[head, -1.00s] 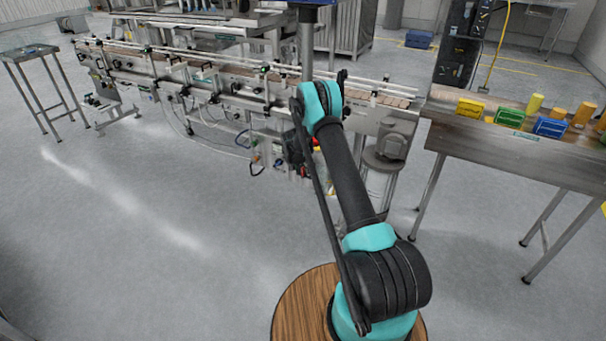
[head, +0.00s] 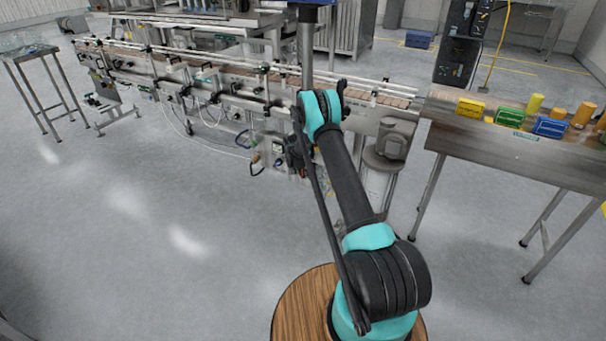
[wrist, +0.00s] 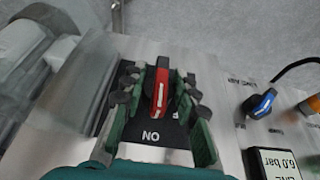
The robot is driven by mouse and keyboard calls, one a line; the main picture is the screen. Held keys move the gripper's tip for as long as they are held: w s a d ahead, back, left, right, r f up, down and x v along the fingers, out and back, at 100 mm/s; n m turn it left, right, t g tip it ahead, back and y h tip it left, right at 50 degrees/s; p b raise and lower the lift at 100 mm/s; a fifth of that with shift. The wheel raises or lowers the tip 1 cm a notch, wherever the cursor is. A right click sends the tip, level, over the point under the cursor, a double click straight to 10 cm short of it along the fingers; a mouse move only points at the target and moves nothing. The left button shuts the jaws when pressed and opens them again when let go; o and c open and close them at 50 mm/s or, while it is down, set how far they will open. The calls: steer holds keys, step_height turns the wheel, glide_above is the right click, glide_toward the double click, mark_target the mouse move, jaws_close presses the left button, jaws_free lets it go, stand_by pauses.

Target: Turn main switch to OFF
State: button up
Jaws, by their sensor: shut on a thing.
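The main switch (wrist: 161,90) shows in the wrist view as a red handle with a pale line, on a black plate. The handle stands nearly upright in the picture. An upside-down "ON" label (wrist: 151,135) is on the plate below it. The exact contact is hard to see. In the head view my arm hides the switch and most of the gripper, at the near side of the conveyor (head: 225,88).
Right of the switch, the wrist view shows a blue knob (wrist: 261,103) and a display reading 6.0 bar (wrist: 275,162). A side table (head: 520,150) with coloured blocks stands at the right in the head view. The floor left of my base is clear.

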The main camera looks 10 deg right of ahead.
steer(key=shift+w+a+f+g+h, duration=0.1)
steer(key=shift+a+g+h, duration=0.05)
steer(key=shift+g+h, duration=0.6)
jaws_close()
steer(key=shift+n+g+h, duration=0.5)
steer(key=shift+g+h, duration=0.05)
steer(key=shift+h, duration=0.4)
steer(key=o, duration=1.1)
jaws_free()
steer(key=v, duration=1.2)
steer(key=shift+c, duration=0.2)
